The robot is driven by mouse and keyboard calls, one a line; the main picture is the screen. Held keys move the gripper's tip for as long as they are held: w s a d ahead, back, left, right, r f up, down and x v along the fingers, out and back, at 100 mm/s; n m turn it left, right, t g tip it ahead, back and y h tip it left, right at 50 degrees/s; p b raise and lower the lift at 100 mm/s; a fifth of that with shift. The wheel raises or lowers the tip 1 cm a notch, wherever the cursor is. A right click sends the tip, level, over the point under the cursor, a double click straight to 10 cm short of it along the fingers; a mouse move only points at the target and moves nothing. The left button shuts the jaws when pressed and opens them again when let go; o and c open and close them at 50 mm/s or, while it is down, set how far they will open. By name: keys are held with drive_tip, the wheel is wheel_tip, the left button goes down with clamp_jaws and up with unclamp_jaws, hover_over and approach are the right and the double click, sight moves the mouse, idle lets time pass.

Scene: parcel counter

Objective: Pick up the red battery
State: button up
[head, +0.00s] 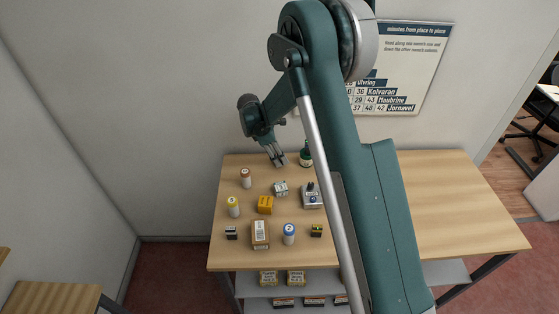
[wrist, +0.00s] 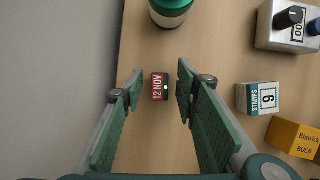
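A small red block with a dark side, marked "12 NOV", which I take as the red battery (wrist: 158,87), lies on the wooden counter (wrist: 215,52) in the wrist view. My gripper (wrist: 160,77) is open, with one green finger on each side of the block. Gaps show between the fingers and the block, so nothing is held. In the head view my gripper (head: 279,161) is low over the back of the counter. I cannot make out the red block there; the gripper seems to hide it.
A green container (wrist: 171,12) stands just beyond the block. A "STAMPS" box (wrist: 262,98), an orange "BULB" box (wrist: 293,137) and a grey device with a knob (wrist: 280,37) are to the right. More jars and boxes stand nearer the front. The counter's right half (head: 460,205) is clear.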

drive_tip(key=shift+c, duration=0.5)
clamp_jaws()
drive_tip(key=shift+r, duration=0.1)
drive_tip(key=shift+r, duration=4.9)
